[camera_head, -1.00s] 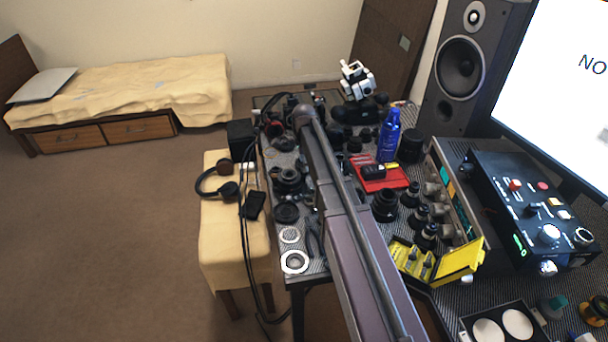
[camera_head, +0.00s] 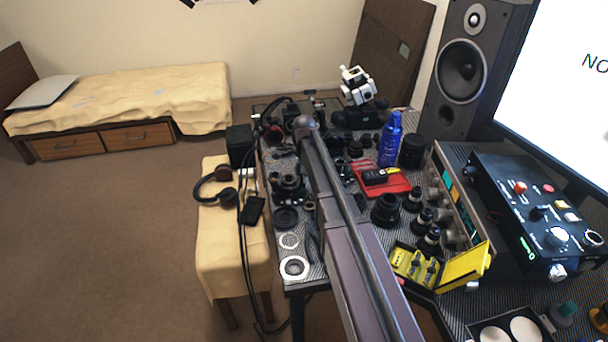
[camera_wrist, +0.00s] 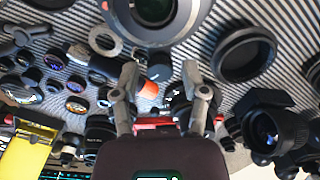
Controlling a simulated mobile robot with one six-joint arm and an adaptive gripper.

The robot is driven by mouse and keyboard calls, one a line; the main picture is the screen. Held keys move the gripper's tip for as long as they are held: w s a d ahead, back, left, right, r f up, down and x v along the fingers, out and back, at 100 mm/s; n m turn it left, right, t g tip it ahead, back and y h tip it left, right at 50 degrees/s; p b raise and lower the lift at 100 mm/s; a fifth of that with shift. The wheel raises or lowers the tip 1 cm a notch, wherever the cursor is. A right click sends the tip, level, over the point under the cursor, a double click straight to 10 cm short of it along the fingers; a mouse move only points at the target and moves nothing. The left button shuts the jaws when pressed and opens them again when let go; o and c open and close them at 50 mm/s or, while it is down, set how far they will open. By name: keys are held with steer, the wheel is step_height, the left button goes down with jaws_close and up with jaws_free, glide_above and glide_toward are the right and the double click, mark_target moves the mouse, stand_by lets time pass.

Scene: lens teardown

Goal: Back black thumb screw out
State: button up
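In the wrist view my gripper (camera_wrist: 160,72) has its two grey fingers spread apart. Nothing is held between the fingertips. A large grey-rimmed lens part (camera_wrist: 155,20) lies just beyond the fingertips at the top centre, cut off by the picture edge. A small orange piece (camera_wrist: 149,89) shows in the gap between the fingers, with small dark parts around it. I cannot make out the black thumb screw for certain among the dark parts. In the head view my arm reaches along the bench, and my gripper cannot be made out there.
The bench is crowded with lens parts. A blue bottle (camera_head: 390,142), red tray (camera_head: 397,184) and open yellow case (camera_head: 463,266) stand right of my arm. A black ring (camera_wrist: 244,52) lies right of my fingers. A white device (camera_head: 357,86) stands at the back.

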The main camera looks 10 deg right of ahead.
jaws_close()
steer(key=shift+n, duration=0.3)
steer(key=n, duration=0.4)
steer(key=shift+n, duration=0.4)
steer(key=n, duration=0.5)
stand_by(0.3)
steer(key=shift+o, duration=2.1)
jaws_free()
